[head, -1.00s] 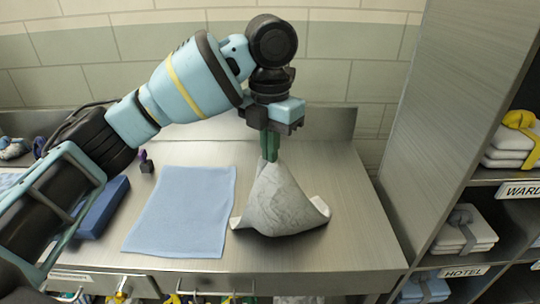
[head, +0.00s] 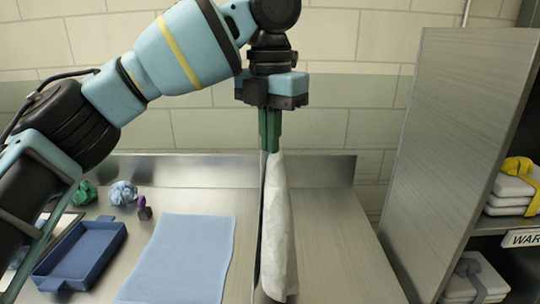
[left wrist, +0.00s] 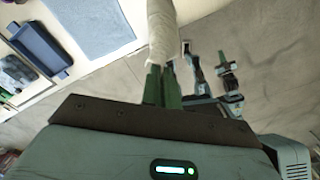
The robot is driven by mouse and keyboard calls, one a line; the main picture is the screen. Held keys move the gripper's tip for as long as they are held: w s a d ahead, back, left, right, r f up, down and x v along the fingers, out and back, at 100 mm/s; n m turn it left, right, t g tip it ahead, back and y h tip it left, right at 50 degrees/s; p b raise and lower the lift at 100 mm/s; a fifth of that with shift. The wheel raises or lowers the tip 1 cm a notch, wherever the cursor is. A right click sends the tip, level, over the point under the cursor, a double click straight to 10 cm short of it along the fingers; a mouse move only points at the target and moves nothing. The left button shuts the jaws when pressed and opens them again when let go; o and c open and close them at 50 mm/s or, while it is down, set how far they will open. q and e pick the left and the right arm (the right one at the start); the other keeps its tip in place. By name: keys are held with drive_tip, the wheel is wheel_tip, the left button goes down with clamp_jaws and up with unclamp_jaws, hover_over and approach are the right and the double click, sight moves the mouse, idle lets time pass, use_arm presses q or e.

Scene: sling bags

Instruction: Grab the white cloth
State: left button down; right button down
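The white cloth (head: 277,230) hangs in a long narrow fold from my left gripper (head: 270,145). The green fingers are shut on its top end, above the steel table. Its lower end hangs down near the table's front, and I cannot tell whether it touches anything. In the left wrist view the cloth (left wrist: 161,30) runs away from the closed fingertips (left wrist: 160,72).
A flat blue cloth (head: 182,260) lies on the steel table (head: 340,250), left of the white cloth. A blue tray (head: 82,255) and crumpled green (head: 84,192) and light blue (head: 123,193) cloths are further left. Shelves with folded cloths (head: 512,192) stand right.

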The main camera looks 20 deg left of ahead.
use_arm(q)
wheel_tip(320, 180, up, 5)
drive_tip(key=shift+r, duration=0.1)
idle(0.3)
